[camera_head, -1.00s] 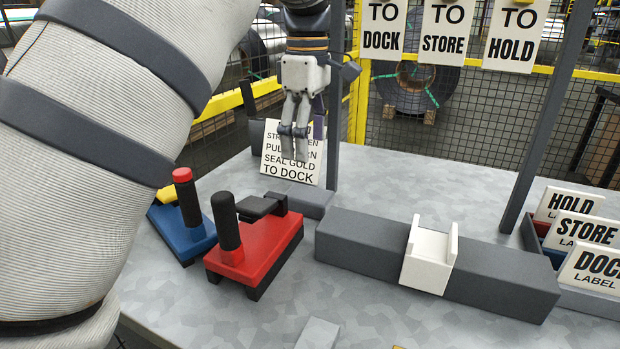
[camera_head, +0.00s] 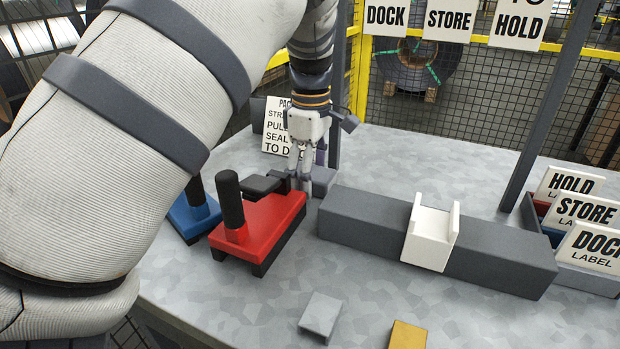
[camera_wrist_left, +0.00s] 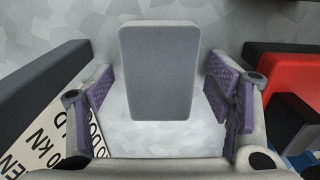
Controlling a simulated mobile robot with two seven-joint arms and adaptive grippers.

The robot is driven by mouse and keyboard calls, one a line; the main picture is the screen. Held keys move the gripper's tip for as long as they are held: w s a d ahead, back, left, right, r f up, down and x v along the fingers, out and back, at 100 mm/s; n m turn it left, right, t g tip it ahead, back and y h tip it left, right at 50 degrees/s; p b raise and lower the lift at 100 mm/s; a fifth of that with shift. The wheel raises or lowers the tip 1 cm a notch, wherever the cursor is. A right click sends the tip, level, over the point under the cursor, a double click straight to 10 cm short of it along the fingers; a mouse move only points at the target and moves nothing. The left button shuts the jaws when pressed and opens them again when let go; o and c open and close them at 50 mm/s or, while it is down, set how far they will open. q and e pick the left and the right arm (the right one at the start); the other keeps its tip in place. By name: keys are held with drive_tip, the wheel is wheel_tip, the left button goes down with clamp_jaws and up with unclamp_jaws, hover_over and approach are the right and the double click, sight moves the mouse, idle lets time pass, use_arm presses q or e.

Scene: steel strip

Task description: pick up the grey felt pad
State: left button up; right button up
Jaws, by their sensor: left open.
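The grey felt pad (camera_head: 325,179) lies on the table between the red tool and the dark grey bar, partly hidden by my left gripper in the head view. My left gripper (camera_head: 300,184) points down at it, with its fingertips low beside the pad's left part. In the left wrist view the pad (camera_wrist_left: 158,72) is a rounded grey block lying between the two spread, purple-padded fingers (camera_wrist_left: 158,98). The fingers are open, with a gap on both sides of the pad. My right gripper is not in view.
A red tool (camera_head: 262,222) with a black handle stands close left of the gripper, a blue tool (camera_head: 190,217) behind it. The dark bar (camera_head: 495,248) carries a white clip (camera_head: 430,238). A printed sign (camera_head: 280,128) stands behind. Front table has a grey piece (camera_head: 320,314) and yellow block (camera_head: 407,336).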

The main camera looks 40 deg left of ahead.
use_arm(q)
drive_tip(key=c, duration=1.2)
drive_tip(key=shift+r, duration=0.15)
drive_tip(key=shift+c, duration=0.2)
wheel_tip(320, 180, up, 2)
drive_tip(key=shift+w+r, duration=0.1)
drive_tip(key=shift+r, duration=0.05)
drive_tip(key=s+d+r+p, duration=0.1)
drive_tip(key=s+d+r, duration=0.7)
drive_tip(key=s+r, duration=0.2)
drive_tip(key=shift+s+r, duration=0.35)
drive_tip(key=shift+s, duration=0.55)
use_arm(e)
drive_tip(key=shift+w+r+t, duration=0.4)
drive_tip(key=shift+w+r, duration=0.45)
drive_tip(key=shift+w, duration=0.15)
